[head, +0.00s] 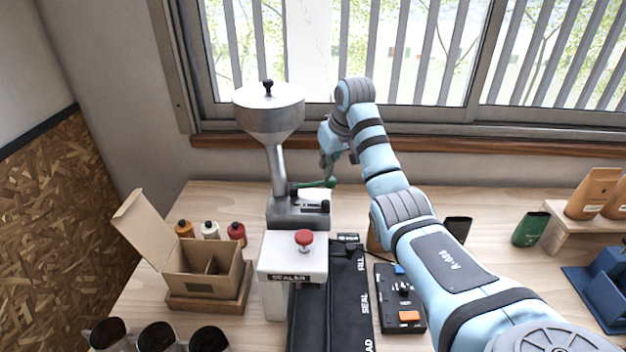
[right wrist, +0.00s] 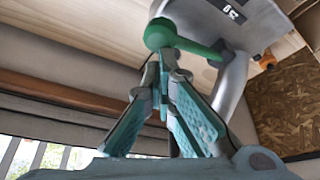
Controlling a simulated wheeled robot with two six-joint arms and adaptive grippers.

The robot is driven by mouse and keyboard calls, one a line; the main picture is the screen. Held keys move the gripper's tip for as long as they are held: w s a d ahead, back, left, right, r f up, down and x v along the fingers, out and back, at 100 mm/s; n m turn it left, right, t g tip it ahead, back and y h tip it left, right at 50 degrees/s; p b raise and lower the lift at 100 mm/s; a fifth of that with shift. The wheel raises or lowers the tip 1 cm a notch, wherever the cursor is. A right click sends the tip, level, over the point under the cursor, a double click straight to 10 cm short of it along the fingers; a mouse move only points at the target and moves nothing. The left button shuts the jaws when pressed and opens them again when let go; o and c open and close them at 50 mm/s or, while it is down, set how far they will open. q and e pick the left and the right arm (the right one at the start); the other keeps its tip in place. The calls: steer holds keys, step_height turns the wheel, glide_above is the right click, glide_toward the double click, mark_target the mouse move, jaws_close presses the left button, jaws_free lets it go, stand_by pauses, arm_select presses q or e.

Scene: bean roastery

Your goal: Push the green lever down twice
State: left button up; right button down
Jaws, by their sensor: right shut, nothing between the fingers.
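The green lever (head: 312,185) sticks out to the right from the grey base of the hopper machine (head: 268,108). It looks about level in the head view and ends in a round knob. My right gripper (head: 327,168) is shut and empty, with its fingertips just above the knob. In the right wrist view the green knob (right wrist: 160,34) is right at the tips of the shut fingers (right wrist: 164,62). I cannot tell whether they touch. My left gripper is not in view.
A sealer (head: 292,270) with a red button stands in front of the machine, beside a dark conveyor (head: 347,300). A control box (head: 400,305) is to its right. An open carton (head: 200,268) and small bottles (head: 210,230) stand left. The window wall is close behind.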

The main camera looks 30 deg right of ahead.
steer(key=shift+f, duration=0.85)
steer(key=shift+r, duration=0.15)
step_height(320, 180, up, 2)
steer(key=shift+w+r+p, duration=0.1)
steer(key=shift+p, duration=0.65)
steer(key=shift+r, duration=1.8)
steer(key=shift+f, duration=0.1)
